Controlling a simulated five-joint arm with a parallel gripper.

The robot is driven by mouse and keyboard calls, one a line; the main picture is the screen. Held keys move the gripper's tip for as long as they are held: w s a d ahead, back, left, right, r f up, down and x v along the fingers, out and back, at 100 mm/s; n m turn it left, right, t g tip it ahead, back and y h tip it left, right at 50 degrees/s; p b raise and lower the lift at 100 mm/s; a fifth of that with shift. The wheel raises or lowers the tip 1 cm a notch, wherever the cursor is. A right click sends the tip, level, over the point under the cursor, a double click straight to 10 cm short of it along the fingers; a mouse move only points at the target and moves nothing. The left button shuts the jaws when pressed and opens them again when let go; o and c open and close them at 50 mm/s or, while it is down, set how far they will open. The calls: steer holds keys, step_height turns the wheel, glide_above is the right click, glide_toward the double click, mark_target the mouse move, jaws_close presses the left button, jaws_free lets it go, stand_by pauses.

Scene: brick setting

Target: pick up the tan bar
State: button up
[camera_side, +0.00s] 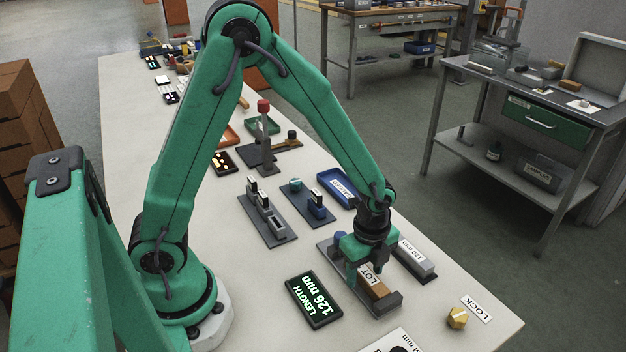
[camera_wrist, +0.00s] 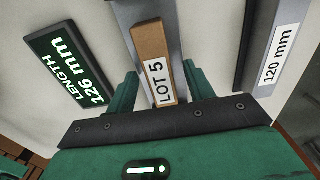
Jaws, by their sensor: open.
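The tan bar (camera_side: 378,288) lies in a grey fixture (camera_side: 387,308) near the front of the bench. In the wrist view the tan bar (camera_wrist: 151,48) carries a white label reading "LOT 5". My gripper (camera_side: 366,270) is low over the fixture at the bar's label end. In the wrist view my gripper (camera_wrist: 160,72) is open, with one green finger on each side of the bar. A gap shows beside the bar at the right finger; contact at the left finger cannot be told. Part of the bar is hidden behind the gripper in the side view.
A display (camera_side: 314,299) reading "LENGTH 126 mm" lies left of the fixture. A grey block labelled "120 mm" (camera_side: 415,262) lies to the right. A brass nut (camera_side: 458,317) sits by a "LOCK" card (camera_side: 477,309). A blue tray (camera_side: 337,188) and other fixtures stand behind.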

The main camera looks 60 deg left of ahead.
mark_target(366, 272)
stand_by(0.5)
steer(key=c, duration=1.1)
steer(key=shift+r, duration=0.15)
steer(key=shift+r, duration=0.9)
step_height(366, 272, up, 2)
steer(key=shift+r, duration=0.1)
steer(key=s+d+r, duration=0.4)
steer(key=s+d, duration=0.1)
steer(key=s+d+r, duration=0.2)
steer(key=s+d, duration=0.1)
steer(key=shift+s+d+r, duration=0.1)
steer(key=shift+s+r, duration=0.1)
steer(key=shift+r, duration=0.15)
